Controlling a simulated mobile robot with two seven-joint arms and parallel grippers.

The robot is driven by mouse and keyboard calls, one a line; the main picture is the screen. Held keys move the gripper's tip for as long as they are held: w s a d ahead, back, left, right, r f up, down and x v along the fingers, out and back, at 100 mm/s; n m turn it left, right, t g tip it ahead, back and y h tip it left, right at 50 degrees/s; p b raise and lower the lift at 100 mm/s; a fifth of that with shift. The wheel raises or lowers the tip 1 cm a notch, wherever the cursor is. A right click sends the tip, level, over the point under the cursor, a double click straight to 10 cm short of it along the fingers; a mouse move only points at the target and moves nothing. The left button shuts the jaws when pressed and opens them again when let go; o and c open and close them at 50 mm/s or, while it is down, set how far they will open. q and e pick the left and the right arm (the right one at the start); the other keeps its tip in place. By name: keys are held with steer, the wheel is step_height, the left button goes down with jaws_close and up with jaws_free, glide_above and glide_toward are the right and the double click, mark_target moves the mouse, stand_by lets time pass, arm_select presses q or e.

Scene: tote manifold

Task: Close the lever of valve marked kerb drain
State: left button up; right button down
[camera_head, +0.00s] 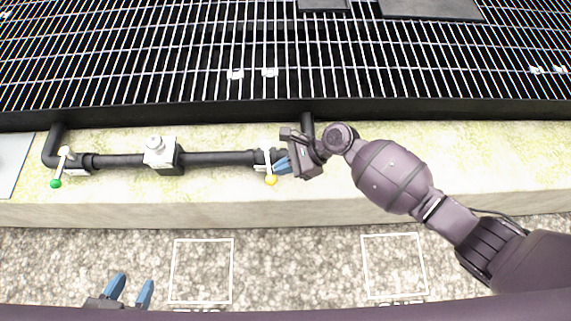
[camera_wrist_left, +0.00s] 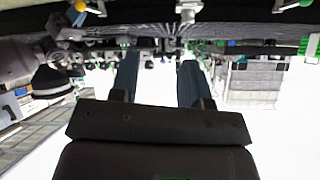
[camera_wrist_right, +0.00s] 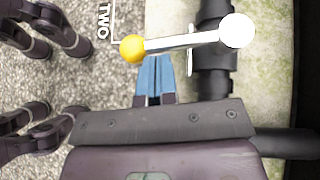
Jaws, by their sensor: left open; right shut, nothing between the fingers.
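A black pipe (camera_head: 215,158) on the kerb carries two valves. The left valve's lever (camera_head: 62,165) has a green knob (camera_head: 55,183). The right valve's lever (camera_wrist_right: 180,41) has a yellow knob (camera_head: 270,180) and points across the pipe towards the front. I cannot read which valve is marked kerb drain. My right gripper (camera_head: 281,165) is shut and empty; in the right wrist view its blue fingertips (camera_wrist_right: 155,60) are right beside the yellow-knobbed lever, near the knob. I cannot tell if they touch. My left gripper (camera_head: 131,288) is open and empty, low at the front left.
A white-capped block (camera_head: 161,154) sits on the pipe between the valves. A dark metal grating (camera_head: 200,60) lies behind the kerb (camera_head: 330,207).

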steer(key=a+r+m+t+p, duration=0.1)
steer(key=p, duration=0.1)
steer(key=shift+s+a+p, duration=0.1)
steer(key=shift+a+p, duration=0.25)
steer(key=shift+p, duration=0.05)
steer(key=shift+s+a+f+m+t+p, duration=0.1)
steer(key=shift+s+a+m+t+p, duration=0.1)
steer(key=shift+m+t+p, duration=0.25)
arm_select(q)
steer(key=shift+s+r+g, duration=0.2)
steer(key=shift+r+g, duration=0.15)
steer(key=shift+g, duration=0.15)
arm_select(e)
steer(key=shift+s+f, duration=0.1)
steer(key=shift+f, duration=0.1)
arm_select(q)
steer(key=shift+d, duration=0.1)
arm_select(e)
steer(key=shift+a, duration=0.15)
steer(key=shift+s, duration=0.1)
